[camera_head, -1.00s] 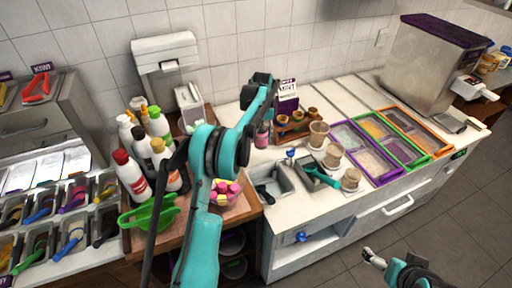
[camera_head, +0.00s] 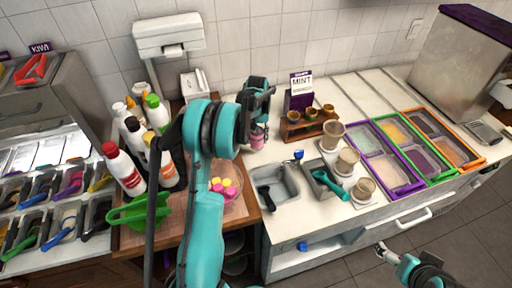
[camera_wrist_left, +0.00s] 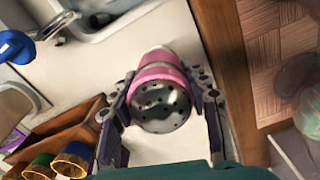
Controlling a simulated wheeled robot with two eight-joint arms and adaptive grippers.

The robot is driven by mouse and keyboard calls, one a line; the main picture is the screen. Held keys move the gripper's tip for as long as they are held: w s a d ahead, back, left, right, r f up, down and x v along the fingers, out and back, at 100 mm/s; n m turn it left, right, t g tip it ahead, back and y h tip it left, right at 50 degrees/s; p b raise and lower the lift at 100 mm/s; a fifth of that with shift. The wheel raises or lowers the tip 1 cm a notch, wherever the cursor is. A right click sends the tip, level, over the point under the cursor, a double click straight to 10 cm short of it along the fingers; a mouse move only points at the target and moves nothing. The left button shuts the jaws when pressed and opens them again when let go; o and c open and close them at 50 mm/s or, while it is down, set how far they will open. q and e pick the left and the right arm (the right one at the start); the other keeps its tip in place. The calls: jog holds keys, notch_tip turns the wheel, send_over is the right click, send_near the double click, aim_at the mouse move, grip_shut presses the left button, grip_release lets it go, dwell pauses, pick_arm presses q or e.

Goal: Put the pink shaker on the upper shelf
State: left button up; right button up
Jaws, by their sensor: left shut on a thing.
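The pink shaker (camera_head: 258,138) has a pink band and a perforated metal lid. It is between the fingers of my left gripper (camera_head: 258,118), which is shut on it, near the counter's left end. In the left wrist view the shaker (camera_wrist_left: 161,95) shows lid toward the camera, with a finger of the left gripper (camera_wrist_left: 160,108) on each side. I cannot tell whether its base touches the counter. My right gripper (camera_head: 383,249) is low at the right, in front of the counter and empty; its finger opening is too small to judge. No shelf is clearly identifiable as the upper one.
A wooden rack of small cups (camera_head: 309,126) and a mint sign (camera_head: 300,92) stand right of the shaker. Several bottles (camera_head: 125,172) and a green-handled item (camera_head: 137,212) are at left. A bowl of pink and yellow pieces (camera_head: 232,205) sits below. An open lower shelf (camera_head: 330,250) is under the counter.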

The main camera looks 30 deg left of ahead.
aim_at(255, 146)
pick_arm(q)
jog(key=shift+s+a+f, duration=0.1)
jog(key=shift+s+f, duration=0.05)
jog(key=shift+s, duration=0.2)
jog(key=shift+s+f, duration=0.1)
jog(key=shift+f, duration=0.15)
notch_tip(255, 146, down, 4)
jog(key=shift+r+b, duration=0.15)
jog(key=shift+b, duration=0.45)
jog(key=shift+r, duration=0.1)
jog(key=o, duration=1.2)
jog(key=shift+f, duration=0.2)
jog(key=shift+o, duration=0.2)
